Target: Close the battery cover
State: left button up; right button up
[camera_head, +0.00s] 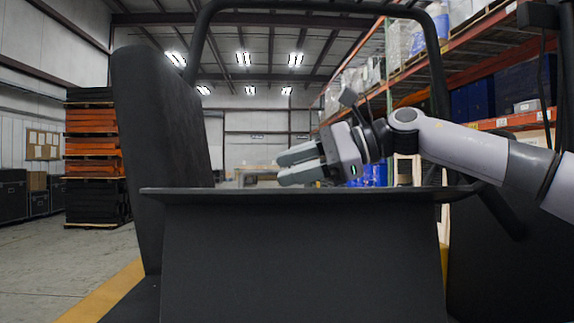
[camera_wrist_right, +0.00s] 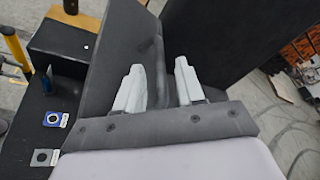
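A wide dark panel (camera_head: 300,260) with a flat lip along its top edge stands across the middle of the head view. I take it for the battery cover, but cannot be sure. My right gripper (camera_head: 280,168) is above and behind that lip, its fingers pointing left. In the wrist view my right gripper (camera_wrist_right: 158,80) has its two pale fingers apart with nothing held between them. Dark grey panel surfaces (camera_wrist_right: 118,50) lie beyond the fingers; whether they touch is unclear. My left gripper is not in view.
A tall black backrest-like panel (camera_head: 160,140) rises left of the gripper, and a black tubular frame (camera_head: 432,60) arches overhead. Stacked orange and black goods (camera_head: 93,150) stand far left. Shelving (camera_head: 480,70) is at right. A yellow post (camera_wrist_right: 16,52) shows in the wrist view.

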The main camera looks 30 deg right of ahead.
jog(key=shift+w+a+f, duration=0.2)
jog(key=shift+w+a, duration=0.2)
jog(key=shift+a, duration=0.1)
grip_shut()
jog(key=shift+s, duration=0.1)
